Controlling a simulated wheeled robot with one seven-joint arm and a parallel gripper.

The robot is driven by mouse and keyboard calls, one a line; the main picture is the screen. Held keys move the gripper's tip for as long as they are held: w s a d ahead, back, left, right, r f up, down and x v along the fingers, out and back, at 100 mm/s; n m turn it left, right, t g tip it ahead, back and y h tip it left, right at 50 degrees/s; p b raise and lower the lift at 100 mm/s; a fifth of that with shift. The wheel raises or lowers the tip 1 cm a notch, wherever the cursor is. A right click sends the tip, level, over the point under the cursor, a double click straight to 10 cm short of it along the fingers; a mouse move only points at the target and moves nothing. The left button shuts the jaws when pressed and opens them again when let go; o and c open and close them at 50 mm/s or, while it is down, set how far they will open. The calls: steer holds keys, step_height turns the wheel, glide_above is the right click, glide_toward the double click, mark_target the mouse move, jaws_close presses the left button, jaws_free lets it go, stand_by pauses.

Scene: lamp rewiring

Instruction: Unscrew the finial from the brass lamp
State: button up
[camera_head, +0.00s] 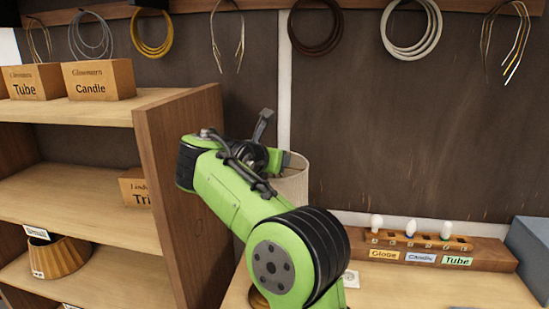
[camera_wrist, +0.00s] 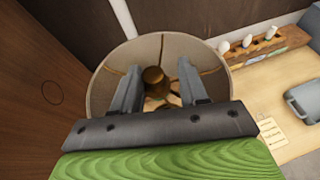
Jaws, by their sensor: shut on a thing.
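The lamp has a pale cream shade, partly hidden behind my arm in the head view (camera_head: 293,182). The wrist view looks down into the shade's open top, where its rim (camera_wrist: 98,88) and thin brass spokes show. The brass finial (camera_wrist: 153,76) is at the middle of the shade, between the two fingers of my gripper (camera_wrist: 158,72). The gripper is shut on the finial, though the contact is hard to make out. In the head view my green arm hides the finial and most of the lamp; a bit of the brass base (camera_head: 257,299) shows low down.
A wooden shelf unit (camera_head: 165,150) with labelled boxes stands close on the left. A bulb rack (camera_head: 420,240) with several bulbs and a grey case (camera_head: 530,245) are at the right. Wire coils hang on the back wall.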

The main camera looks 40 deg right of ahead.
steer(key=shift+w+f, duration=0.1)
steer(key=shift+f, duration=0.05)
jaws_close()
steer(key=n+t+y+b, duration=0.2)
steer(key=b, duration=0.2)
steer(key=n+t+y+b, duration=0.2)
steer(key=n+b, duration=0.1)
steer(key=b, duration=0.2)
steer(key=n+t+y+b, duration=0.2)
steer(key=n+b, duration=0.1)
steer(key=b, duration=0.2)
steer(key=shift+s+d+y, duration=0.4)
